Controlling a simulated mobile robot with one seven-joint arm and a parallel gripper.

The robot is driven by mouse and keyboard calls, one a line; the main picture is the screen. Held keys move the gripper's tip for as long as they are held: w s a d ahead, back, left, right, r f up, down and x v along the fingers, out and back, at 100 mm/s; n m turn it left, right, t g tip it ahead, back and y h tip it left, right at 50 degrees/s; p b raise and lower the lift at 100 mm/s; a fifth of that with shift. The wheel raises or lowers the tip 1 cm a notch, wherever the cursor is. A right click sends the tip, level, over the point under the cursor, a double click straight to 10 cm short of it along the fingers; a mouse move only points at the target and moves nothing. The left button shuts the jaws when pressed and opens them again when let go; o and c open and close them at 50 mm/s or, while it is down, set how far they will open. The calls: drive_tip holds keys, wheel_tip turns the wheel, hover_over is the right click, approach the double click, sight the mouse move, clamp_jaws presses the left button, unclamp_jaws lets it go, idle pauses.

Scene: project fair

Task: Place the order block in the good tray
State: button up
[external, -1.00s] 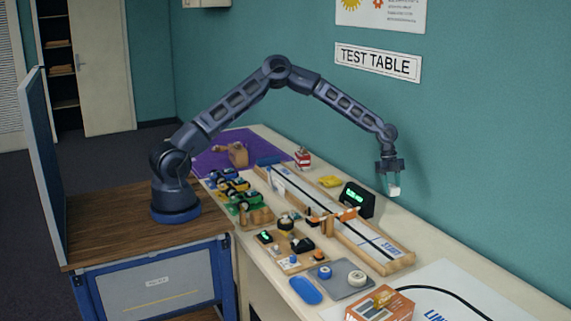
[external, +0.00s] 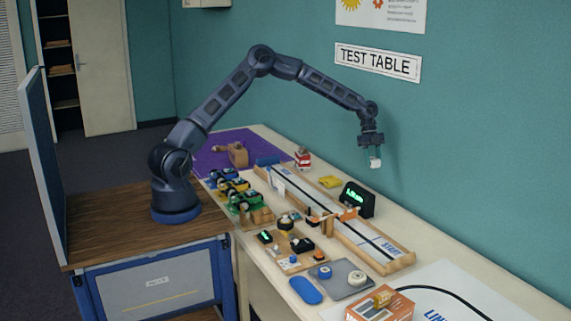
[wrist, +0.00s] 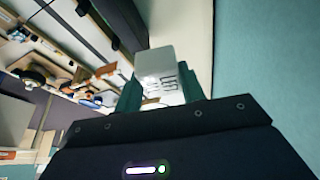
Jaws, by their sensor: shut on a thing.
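My gripper (external: 373,154) is shut on a small white block, the order block (external: 375,163), and holds it in the air above the right part of the table. In the wrist view the block (wrist: 160,72) sits between the teal fingers and has dark marks on one face. I cannot tell from these frames which item is the good tray; no tray label is readable.
A long wooden track (external: 370,242) runs along the table, with a black display (external: 358,200) with green digits beside it. Toy cars (external: 235,190), a blue oval dish (external: 306,290), a grey board (external: 350,285) and an orange box (external: 380,305) crowd the table. The wall stands behind.

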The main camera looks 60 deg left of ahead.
drive_tip(key=a+n, duration=0.1)
drive_tip(key=a, duration=1.5)
hover_over(329, 183)
drive_tip(key=shift+n+t, duration=0.3)
wheel_tip(329, 183, down, 20)
drive_tip(key=shift+w+a+r, duration=0.1)
drive_tip(key=shift+w+r, duration=0.05)
drive_tip(key=shift+r, duration=0.1)
drive_tip(key=shift+f, duration=0.15)
drive_tip(key=o, duration=0.7)
